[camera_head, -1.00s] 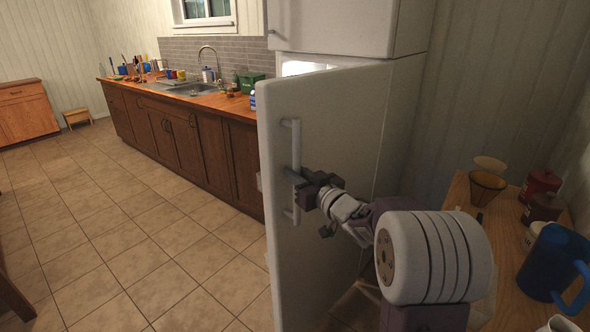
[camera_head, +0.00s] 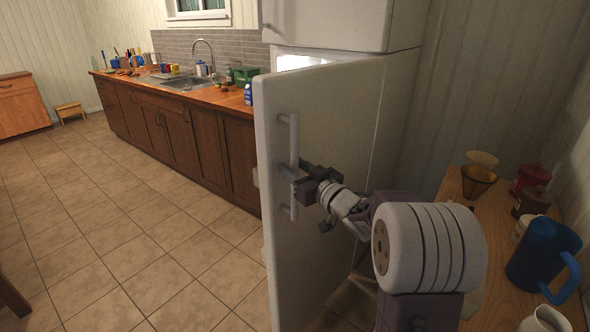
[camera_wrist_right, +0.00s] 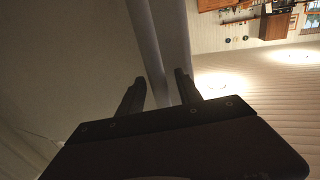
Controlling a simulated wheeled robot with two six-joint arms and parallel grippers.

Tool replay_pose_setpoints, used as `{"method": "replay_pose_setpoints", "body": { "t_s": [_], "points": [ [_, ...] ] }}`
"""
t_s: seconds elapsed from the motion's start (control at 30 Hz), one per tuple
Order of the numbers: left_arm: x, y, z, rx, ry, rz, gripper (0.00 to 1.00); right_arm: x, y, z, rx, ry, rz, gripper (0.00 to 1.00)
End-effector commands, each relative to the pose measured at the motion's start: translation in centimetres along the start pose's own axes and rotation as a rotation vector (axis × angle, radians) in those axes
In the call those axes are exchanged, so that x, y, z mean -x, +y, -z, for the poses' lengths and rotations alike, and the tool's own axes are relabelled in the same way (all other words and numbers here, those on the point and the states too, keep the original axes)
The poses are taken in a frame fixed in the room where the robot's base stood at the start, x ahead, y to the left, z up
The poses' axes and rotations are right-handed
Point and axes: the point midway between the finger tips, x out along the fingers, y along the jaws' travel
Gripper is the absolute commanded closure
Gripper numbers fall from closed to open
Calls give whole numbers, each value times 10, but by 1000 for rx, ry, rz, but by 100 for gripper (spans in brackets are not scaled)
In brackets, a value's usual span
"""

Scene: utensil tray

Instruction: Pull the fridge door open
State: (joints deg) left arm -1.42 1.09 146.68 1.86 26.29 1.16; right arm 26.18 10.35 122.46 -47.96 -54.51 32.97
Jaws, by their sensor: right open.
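The white fridge door (camera_head: 335,125) stands ajar, and the lit inside shows as a bright strip above its top edge. A vertical bar handle (camera_head: 289,135) is on its outer face. My right gripper (camera_head: 294,168) is at the middle of this handle, fingers open. In the right wrist view, the handle bar (camera_wrist_right: 146,40) runs down between the two spread fingertips (camera_wrist_right: 159,85); I cannot tell whether either touches it. My left gripper is not in view.
A wooden counter with a sink (camera_head: 188,82) runs behind the door on the left. A small wooden table (camera_head: 487,225) with a blue mug (camera_head: 542,255) and several jars stands at right, close to my right arm. The tiled floor (camera_head: 150,235) at left is clear.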

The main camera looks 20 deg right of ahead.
Motion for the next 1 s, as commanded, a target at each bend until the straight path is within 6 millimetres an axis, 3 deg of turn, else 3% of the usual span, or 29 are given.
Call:
{"method": "replay_pose_setpoints", "body": {
  "t_s": [0.17,0.3,0.4,0.57,1.0],
  "points": [
    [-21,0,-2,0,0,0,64,30,1,-6,3,2,-6,59],
    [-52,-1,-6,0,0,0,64,64,1,-10,7,3,-7,59],
    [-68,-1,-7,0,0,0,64,75,0,-8,5,5,-3,59],
    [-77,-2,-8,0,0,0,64,84,-2,-4,5,-3,-2,59],
    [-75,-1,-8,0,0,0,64,84,-4,-1,2,-7,-1,59]
  ]
}}
